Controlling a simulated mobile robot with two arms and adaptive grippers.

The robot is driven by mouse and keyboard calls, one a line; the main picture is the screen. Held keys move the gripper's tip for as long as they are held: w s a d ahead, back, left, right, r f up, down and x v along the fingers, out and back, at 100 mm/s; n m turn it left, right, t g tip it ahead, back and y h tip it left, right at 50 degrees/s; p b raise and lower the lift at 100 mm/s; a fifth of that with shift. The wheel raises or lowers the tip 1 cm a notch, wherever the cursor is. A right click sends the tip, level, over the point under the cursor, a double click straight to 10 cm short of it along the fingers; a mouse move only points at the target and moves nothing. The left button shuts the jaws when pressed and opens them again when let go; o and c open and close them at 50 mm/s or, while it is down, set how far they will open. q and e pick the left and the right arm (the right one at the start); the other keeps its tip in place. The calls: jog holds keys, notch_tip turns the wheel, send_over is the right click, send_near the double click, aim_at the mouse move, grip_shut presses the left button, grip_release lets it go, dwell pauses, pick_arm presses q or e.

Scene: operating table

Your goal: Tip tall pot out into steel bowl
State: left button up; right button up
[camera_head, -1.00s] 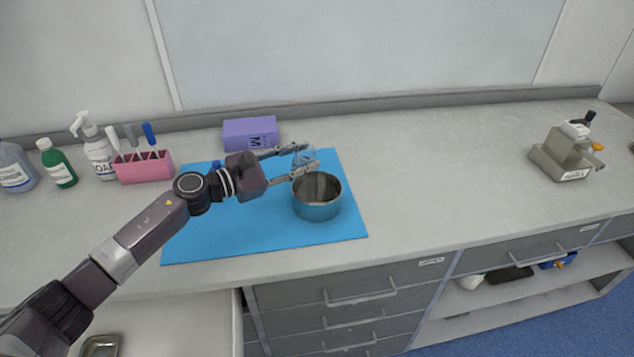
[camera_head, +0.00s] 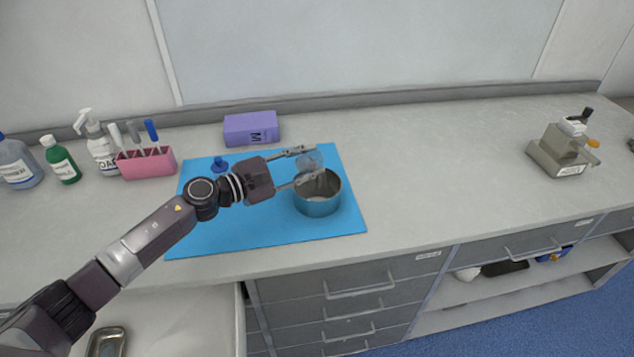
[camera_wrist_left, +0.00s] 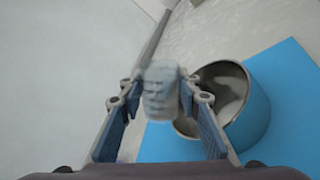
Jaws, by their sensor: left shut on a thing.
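The tall pot (camera_head: 309,159) is a small, clear bluish vessel between the fingers of my left gripper (camera_head: 308,166). The gripper is shut on it and holds it above the back-left rim of the steel bowl. The pot looks tilted toward the bowl; its contents are hard to make out. It also shows, blurred, in the left wrist view (camera_wrist_left: 160,88). The steel bowl (camera_head: 317,206) stands upright on the blue mat, and it shows at right in the left wrist view (camera_wrist_left: 251,112). A pale patch shows inside it. My right gripper is not in view.
The blue mat (camera_head: 225,232) lies on the grey counter, with a small blue piece (camera_head: 220,165) at its back left. A purple box (camera_head: 250,128), pink rack (camera_head: 147,163) and several bottles stand behind and left. A beige device (camera_head: 563,150) stands far right; the counter between is clear.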

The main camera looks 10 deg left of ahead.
pick_arm(q)
jog(key=shift+r+m+p, duration=0.2)
jog(key=shift+m+p, duration=0.3)
jog(key=shift+m, duration=0.1)
jog(key=shift+d+r+m+y+p, duration=0.1)
jog(key=shift+r+m+y+p, duration=0.25)
jog(key=shift+m+p, duration=0.6)
dwell(0.6)
jog(key=shift+s+f+m+t, duration=0.1)
jog(key=shift+f+m+t, duration=0.2)
jog(key=shift+f+m, duration=0.4)
dwell(0.9)
jog(key=shift+r+m+b, duration=0.35)
jog(key=shift+m+b, duration=0.3)
jog(key=shift+m, duration=0.2)
dwell(2.0)
jog(key=shift+f+m+y+b, duration=0.25)
jog(key=shift+f+m+b, duration=0.05)
jog(key=shift+m+b, duration=0.15)
dwell(1.0)
